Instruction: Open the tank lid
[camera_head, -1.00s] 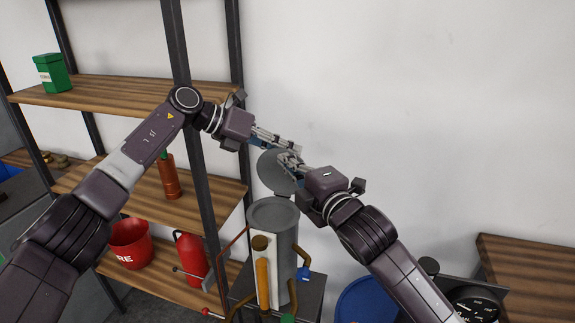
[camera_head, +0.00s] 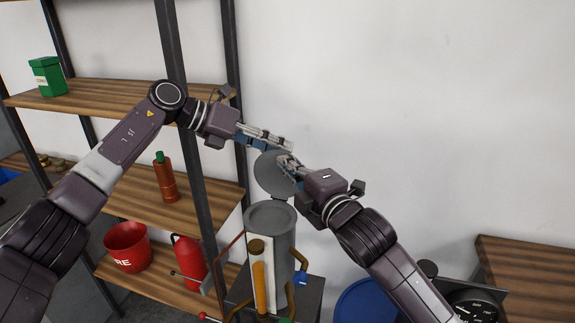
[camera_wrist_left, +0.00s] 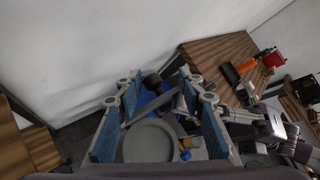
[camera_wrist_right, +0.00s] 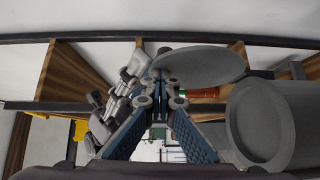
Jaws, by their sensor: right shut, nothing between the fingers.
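The tank (camera_head: 271,217) is a grey upright cylinder on a dark stand, with its round top uncovered. Its grey disc lid (camera_head: 270,176) stands raised on the far side of the rim. The right wrist view shows the lid (camera_wrist_right: 205,63) tilted up beside the tank (camera_wrist_right: 275,120). My right gripper (camera_head: 283,160) is shut and empty at the lid's upper right edge; whether it touches the lid cannot be told. My left gripper (camera_head: 290,146) is open and empty above the lid. Its wrist view shows the tank's top (camera_wrist_left: 150,142) beyond its spread fingers.
A wooden shelf rack (camera_head: 190,210) stands at left, holding a red bucket (camera_head: 127,247), a red extinguisher (camera_head: 189,262), a brown-red bottle (camera_head: 166,178) and a green box (camera_head: 47,76). A blue drum (camera_head: 365,302) stands right.

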